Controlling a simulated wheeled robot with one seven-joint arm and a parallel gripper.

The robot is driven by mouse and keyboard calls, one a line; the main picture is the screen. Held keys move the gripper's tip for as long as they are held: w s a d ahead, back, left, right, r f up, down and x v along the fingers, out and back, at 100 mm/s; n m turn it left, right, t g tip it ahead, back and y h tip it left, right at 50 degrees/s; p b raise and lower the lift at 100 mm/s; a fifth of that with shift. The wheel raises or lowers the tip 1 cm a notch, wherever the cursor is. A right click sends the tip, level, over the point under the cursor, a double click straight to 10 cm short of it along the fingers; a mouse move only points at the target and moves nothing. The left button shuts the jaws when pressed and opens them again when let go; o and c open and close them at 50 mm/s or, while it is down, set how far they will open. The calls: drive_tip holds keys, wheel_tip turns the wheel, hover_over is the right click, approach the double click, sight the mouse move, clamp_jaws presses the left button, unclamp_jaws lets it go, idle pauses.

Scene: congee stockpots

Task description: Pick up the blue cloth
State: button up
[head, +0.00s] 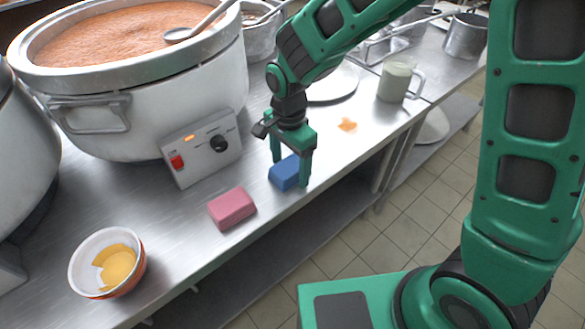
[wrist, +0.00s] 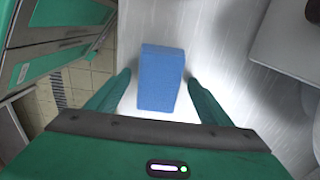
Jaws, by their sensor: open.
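The blue cloth (head: 285,173) is a small folded block lying on the steel counter near its front edge. My gripper (head: 291,172) is open above and around it, with a green finger on either side in the head view. In the wrist view the blue cloth (wrist: 161,78) lies between and slightly beyond the two open fingertips (wrist: 160,76), with gaps on both sides. I cannot tell how far the fingertips are above the counter.
A pink block (head: 232,208) lies left of the blue cloth. A large pot of congee (head: 150,90) with a control box (head: 203,148) stands behind. A bowl (head: 108,262) is at front left, a cup (head: 396,80) at back right.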

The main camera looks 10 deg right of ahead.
sight(285, 167)
drive_tip(key=shift+c, duration=0.5)
drive_tip(key=c, duration=1)
drive_tip(key=shift+r, duration=0.1)
drive_tip(key=shift+r, duration=0.5)
drive_tip(key=r, duration=0.2)
drive_tip(key=a+r, duration=0.1)
drive_tip(key=r, duration=0.1)
drive_tip(key=shift+s+a, duration=0.1)
drive_tip(key=shift+s, duration=0.25)
drive_tip(key=s+a+r, duration=0.2)
drive_tip(key=a, duration=0.1)
drive_tip(key=s+a+r, duration=0.1)
drive_tip(key=a+r, duration=0.1)
drive_tip(key=s+a+r, duration=0.2)
drive_tip(key=a, duration=0.1)
drive_tip(key=shift+s+a, duration=0.3)
drive_tip(key=shift+a, duration=0.05)
